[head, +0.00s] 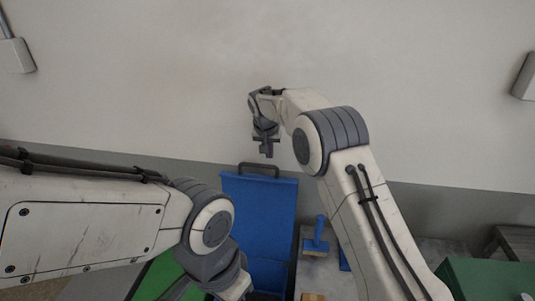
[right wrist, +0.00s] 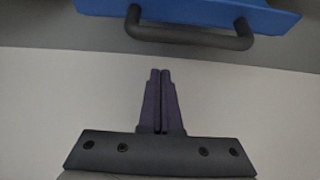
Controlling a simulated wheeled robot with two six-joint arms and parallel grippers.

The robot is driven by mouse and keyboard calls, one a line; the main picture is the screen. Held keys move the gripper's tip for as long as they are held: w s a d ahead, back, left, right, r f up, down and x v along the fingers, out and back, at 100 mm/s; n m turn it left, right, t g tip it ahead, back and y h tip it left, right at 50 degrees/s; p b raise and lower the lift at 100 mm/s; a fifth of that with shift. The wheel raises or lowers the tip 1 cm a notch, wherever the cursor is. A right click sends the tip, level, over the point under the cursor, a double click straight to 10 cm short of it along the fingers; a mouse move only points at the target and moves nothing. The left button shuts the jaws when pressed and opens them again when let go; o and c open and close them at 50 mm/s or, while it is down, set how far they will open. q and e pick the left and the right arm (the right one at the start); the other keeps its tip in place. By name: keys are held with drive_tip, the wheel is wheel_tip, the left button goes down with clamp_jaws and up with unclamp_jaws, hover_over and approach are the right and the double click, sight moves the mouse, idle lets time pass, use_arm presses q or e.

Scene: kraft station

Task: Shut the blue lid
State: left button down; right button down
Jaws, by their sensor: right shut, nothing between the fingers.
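The blue lid (head: 258,215) stands raised, with a dark bar handle (head: 260,168) along its top edge. My right gripper (head: 267,152) is shut and empty, just above the handle in the head view. In the right wrist view its closed fingers (right wrist: 160,73) point toward the handle (right wrist: 188,39) with a visible gap, and part of the blue lid (right wrist: 200,12) shows behind it. The box under the lid is mostly hidden. My left arm crosses the lower left of the head view, and its fingertips are not visible.
A blue-handled tool (head: 316,238) stands right of the lid, partly beside my right arm. A green surface (head: 160,275) lies at the lower left and a green box (head: 485,278) at the lower right. The pale wall (head: 180,80) rises behind.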

drive_tip(key=shift+s+a+p, duration=0.2)
drive_tip(key=shift+s+p, duration=0.05)
drive_tip(key=shift+s, duration=0.55)
drive_tip(key=shift+s+a+p, duration=0.2)
drive_tip(key=shift+s, duration=0.6)
